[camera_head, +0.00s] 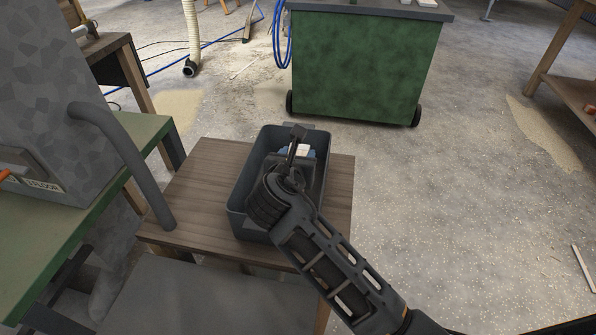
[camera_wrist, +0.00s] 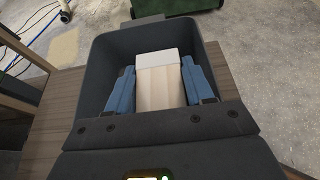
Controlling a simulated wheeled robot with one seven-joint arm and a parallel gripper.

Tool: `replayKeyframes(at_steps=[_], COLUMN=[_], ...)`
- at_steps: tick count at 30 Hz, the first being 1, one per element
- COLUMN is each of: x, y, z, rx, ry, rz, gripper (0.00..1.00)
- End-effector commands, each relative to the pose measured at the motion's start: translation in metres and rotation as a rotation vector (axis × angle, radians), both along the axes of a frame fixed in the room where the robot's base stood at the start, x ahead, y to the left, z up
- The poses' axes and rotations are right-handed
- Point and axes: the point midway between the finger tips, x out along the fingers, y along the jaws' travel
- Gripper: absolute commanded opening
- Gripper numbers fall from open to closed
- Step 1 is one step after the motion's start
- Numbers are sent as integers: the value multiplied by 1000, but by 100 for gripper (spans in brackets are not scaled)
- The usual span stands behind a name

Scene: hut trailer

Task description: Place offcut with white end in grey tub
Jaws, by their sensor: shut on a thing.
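The offcut (camera_wrist: 160,88) is a pale wooden block with a white end (camera_wrist: 157,58). My gripper (camera_wrist: 161,84) is shut on it, with a blue finger pad against each side. In the head view my gripper (camera_head: 298,150) is over the grey tub (camera_head: 240,195), and a little of the white end shows between the fingers. The grey tub also surrounds the offcut in the wrist view (camera_wrist: 100,62). The offcut is within the tub's outline; whether it touches the tub floor is hidden. Much of the tub's inside is behind my arm.
The tub stands on a small wooden table (camera_head: 190,190). A green-topped bench (camera_head: 60,225) with a grey machine (camera_head: 50,90) and a bent grey pipe (camera_head: 120,150) is close on the left. A green wheeled cabinet (camera_head: 365,65) stands behind. Open floor (camera_head: 450,200) lies to the right.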

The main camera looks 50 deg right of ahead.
Motion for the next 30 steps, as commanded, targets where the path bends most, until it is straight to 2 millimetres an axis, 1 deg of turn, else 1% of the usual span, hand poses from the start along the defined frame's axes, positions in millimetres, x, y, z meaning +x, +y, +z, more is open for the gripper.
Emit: replayKeyframes(at_steps=[1,5,8,12,14,23,30], x=[2,3,3,3,3,3,3], y=[-4,-6,-6,-6,-6,-6,-6], z=[-3,-8,-18,-39,-44,-45,-51], rx=[1,1,0,0,1,0,0], ry=[-1,1,3,2,1,0,-1], rz=[0,2,2,3,2,2,2], gripper=[21,21,21,21,21,21,21])
